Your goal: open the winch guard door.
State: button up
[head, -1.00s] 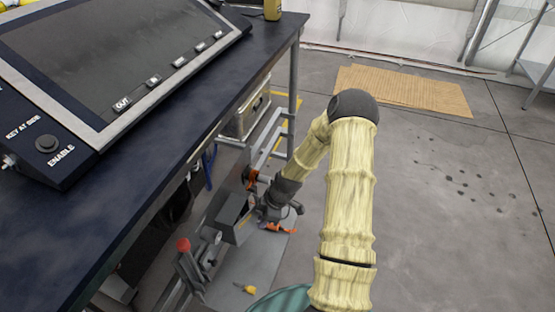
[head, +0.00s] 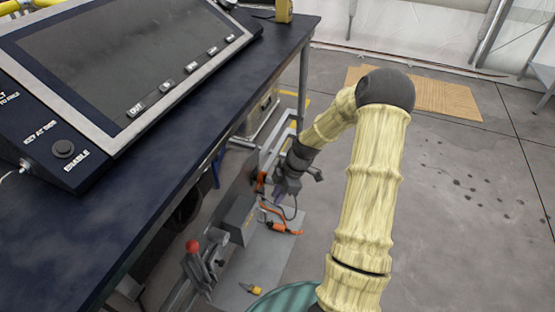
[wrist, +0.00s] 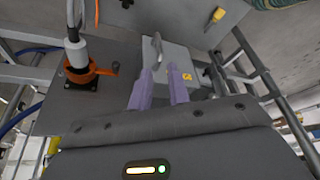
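The winch guard is a grey box (head: 238,212) on a grey plate below the table in the head view. In the wrist view its pale grey face (wrist: 183,58) carries a light metal handle (wrist: 157,46) and a small yellow label. The face looks closed, though its edges are hard to make out. My gripper (wrist: 160,72) has two purple fingers spread apart with nothing visibly between them. They point at the face, just short of the handle in the picture; contact cannot be told. In the head view the gripper (head: 277,190) is above and right of the box.
An orange clamp-like part (wrist: 92,70) with a cable stands left of the guard in the wrist view. A red-knobbed lever (head: 192,246) and a yellow tag (head: 251,289) are near the box. The dark table (head: 190,165) overhangs on the left.

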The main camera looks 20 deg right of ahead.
jog(key=s+a+r+m+h+p, duration=0.1)
jog(key=r+m+p, duration=0.1)
jog(key=r+p, duration=0.3)
jog(key=s+r+m+p, duration=0.1)
jog(key=r+p, duration=0.4)
jog(key=r, duration=0.7)
jog(key=shift+s+a+r+m+h+p, duration=0.3)
jog(key=shift+s+a+r+m+h, duration=0.1)
jog(key=shift+s, duration=0.25)
jog(key=s+a+r+m+h+p, duration=0.1)
jog(key=s+r+m+p, duration=0.3)
jog(key=r, duration=0.5)
jog(key=s+a+r+m+t+p, duration=0.1)
jog(key=s+a+r+m+p, duration=0.2)
jog(key=r+p, duration=0.6)
jog(key=s+a+r+m+h+p, duration=0.1)
jog(key=s+a+r+m+p, duration=0.2)
jog(key=r, duration=0.8)
jog(key=s+m+p, duration=0.1)
jog(key=m+p, duration=0.1)
jog(key=p, duration=0.1)
jog(key=shift+s+a+t+h, duration=0.3)
jog(key=shift+s+t, duration=0.05)
jog(key=shift+t, duration=0.05)
